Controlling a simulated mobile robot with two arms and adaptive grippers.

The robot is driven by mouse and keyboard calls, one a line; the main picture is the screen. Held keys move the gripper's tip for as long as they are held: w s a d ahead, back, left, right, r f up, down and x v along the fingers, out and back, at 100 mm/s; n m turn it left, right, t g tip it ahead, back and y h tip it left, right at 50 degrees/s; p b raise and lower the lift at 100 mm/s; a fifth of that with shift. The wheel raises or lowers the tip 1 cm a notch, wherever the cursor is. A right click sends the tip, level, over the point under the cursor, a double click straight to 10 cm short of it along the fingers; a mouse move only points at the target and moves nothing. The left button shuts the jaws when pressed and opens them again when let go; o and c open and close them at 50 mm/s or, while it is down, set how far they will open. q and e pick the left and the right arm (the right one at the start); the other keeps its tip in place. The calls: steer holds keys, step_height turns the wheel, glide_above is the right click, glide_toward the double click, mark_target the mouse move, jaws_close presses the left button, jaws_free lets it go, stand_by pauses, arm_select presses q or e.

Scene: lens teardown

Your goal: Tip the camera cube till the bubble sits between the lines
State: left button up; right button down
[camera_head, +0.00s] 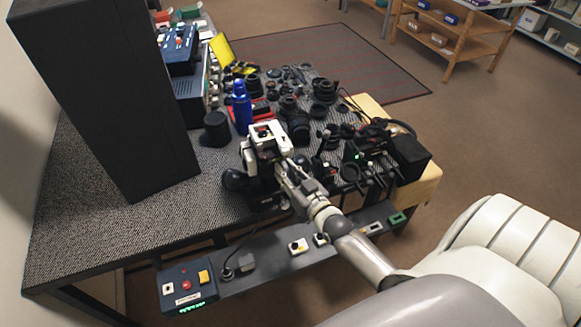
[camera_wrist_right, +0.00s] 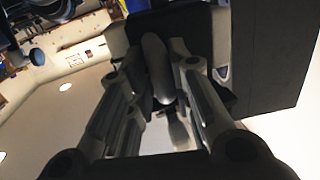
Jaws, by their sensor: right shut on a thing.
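My right gripper (camera_wrist_right: 166,82) is shut on a grey rounded piece (camera_wrist_right: 156,62) in the right wrist view. A dark block (camera_wrist_right: 187,28) shows right behind that piece; I cannot tell whether they are joined. In the head view my right gripper (camera_head: 258,157) is over the front part of the table, and my own wrist covers much of what it holds. A dark object (camera_head: 235,181) lies low beside it. I cannot surely pick out the camera cube, and no bubble or lines can be made out. My left gripper is not in view.
A tall black cabinet (camera_head: 110,90) stands left on the grey table (camera_head: 85,232). A blue bottle (camera_head: 241,106) and a black cylinder (camera_head: 215,128) stand behind my gripper. Many lenses and small parts crowd the right. A control box (camera_head: 187,288) hangs at the front. The front left tabletop is clear.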

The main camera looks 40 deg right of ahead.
steer(key=shift+a+r+n, duration=0.15)
steer(key=shift+a+n, duration=0.15)
steer(key=shift+a, duration=0.05)
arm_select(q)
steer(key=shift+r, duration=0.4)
arm_select(e)
steer(key=c, duration=1.4)
jaws_free()
steer(key=shift+a, duration=0.15)
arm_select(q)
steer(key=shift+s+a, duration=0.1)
arm_select(e)
steer(key=shift+s, duration=0.35)
steer(key=s, duration=1.1)
steer(key=shift+s+a+r, duration=0.1)
steer(key=shift+a+r, duration=0.1)
